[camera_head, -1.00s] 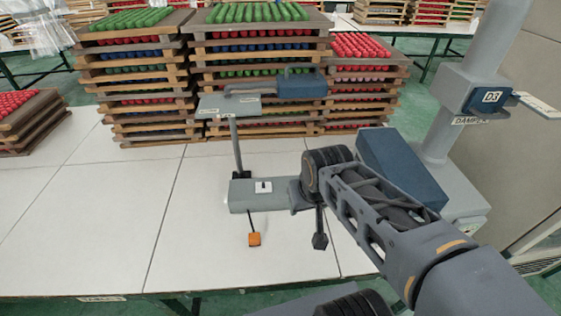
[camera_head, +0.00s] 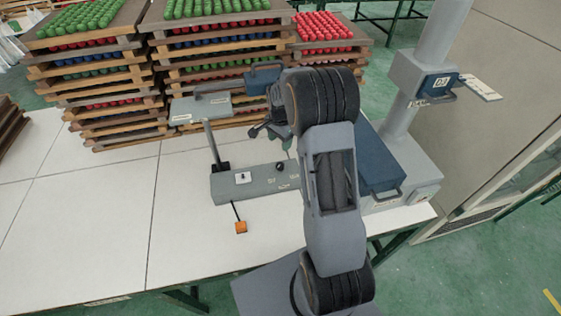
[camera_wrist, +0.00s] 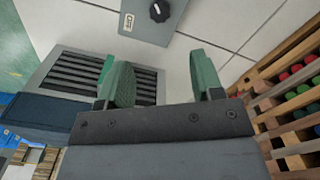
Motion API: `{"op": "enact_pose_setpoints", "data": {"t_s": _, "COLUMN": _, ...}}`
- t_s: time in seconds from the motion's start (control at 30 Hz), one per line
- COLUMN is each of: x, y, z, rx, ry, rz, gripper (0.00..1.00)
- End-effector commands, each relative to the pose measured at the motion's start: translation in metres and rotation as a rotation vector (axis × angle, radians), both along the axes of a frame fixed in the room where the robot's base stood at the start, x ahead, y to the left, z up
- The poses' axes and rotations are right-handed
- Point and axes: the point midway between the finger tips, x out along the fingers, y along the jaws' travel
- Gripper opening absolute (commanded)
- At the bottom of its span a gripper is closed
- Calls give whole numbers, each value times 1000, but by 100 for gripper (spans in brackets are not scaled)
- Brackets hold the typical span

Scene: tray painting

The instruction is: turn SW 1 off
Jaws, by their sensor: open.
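A long grey control box (camera_head: 226,189) lies on the white table in the head view. It carries a white switch plate (camera_head: 243,177) with a small dark knob, and a black knob (camera_head: 280,166) farther right. No label reading SW 1 is legible. In the wrist view a black rotary knob (camera_wrist: 159,11) sits on a grey panel with a small white label (camera_wrist: 128,22). My gripper (camera_wrist: 163,80) shows two green fingers spread apart with nothing between them. The knob lies beyond the fingers, apart from them. In the head view my arm mostly hides the gripper.
A grey post with a flat head (camera_head: 201,107) rises behind the box. Stacked trays (camera_head: 110,75) of coloured pieces stand behind. A blue box (camera_head: 378,165) and a column (camera_head: 425,75) stand right. The table's left front is clear.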

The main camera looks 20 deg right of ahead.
Motion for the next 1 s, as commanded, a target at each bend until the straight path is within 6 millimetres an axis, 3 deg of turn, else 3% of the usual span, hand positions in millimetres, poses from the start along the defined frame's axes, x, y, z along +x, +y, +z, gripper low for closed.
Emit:
{"op": "enact_pose_setpoints", "data": {"t_s": 0.6, "x": -1, "y": -1, "z": -106, "rx": 0, "ry": 3, "rz": -5, "gripper": 60}}
{"op": "enact_pose_setpoints", "data": {"t_s": 0.8, "x": 0, "y": -1, "z": -125, "rx": 0, "ry": 2, "rz": -4, "gripper": 60}}
{"op": "enact_pose_setpoints", "data": {"t_s": 1.0, "x": 0, "y": -1, "z": -132, "rx": -1, "ry": 0, "rz": -4, "gripper": 60}}
